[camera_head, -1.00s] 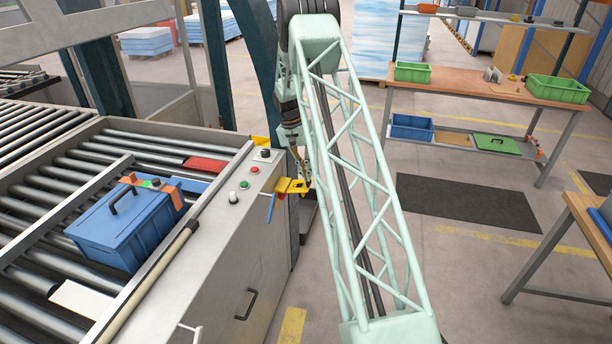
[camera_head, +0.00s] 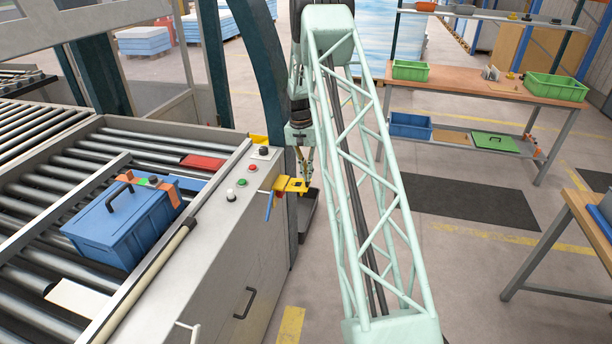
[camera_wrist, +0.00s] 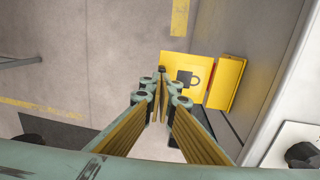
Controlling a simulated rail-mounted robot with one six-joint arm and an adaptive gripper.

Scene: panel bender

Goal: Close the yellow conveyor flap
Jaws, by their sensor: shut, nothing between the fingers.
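The yellow flap (camera_head: 291,185) sticks out from the side of the conveyor housing, below the control buttons. In the wrist view the yellow flap (camera_wrist: 186,66) is a flat plate with a black padlock symbol, beside a second yellow piece (camera_wrist: 227,82) along the housing. My gripper (camera_head: 306,180) points down at the outer end of the flap, partly behind my arm. In the wrist view my gripper (camera_wrist: 162,76) is shut and empty, its tips at the plate's left edge. I cannot tell whether they touch it.
A black knob (camera_head: 264,152) and coloured buttons sit on the housing top. A blue rod (camera_head: 269,205) is beside the flap. A blue box (camera_head: 122,222) stands on the rollers. A dark tray (camera_head: 308,212) is below the gripper. The floor to the right is mostly open.

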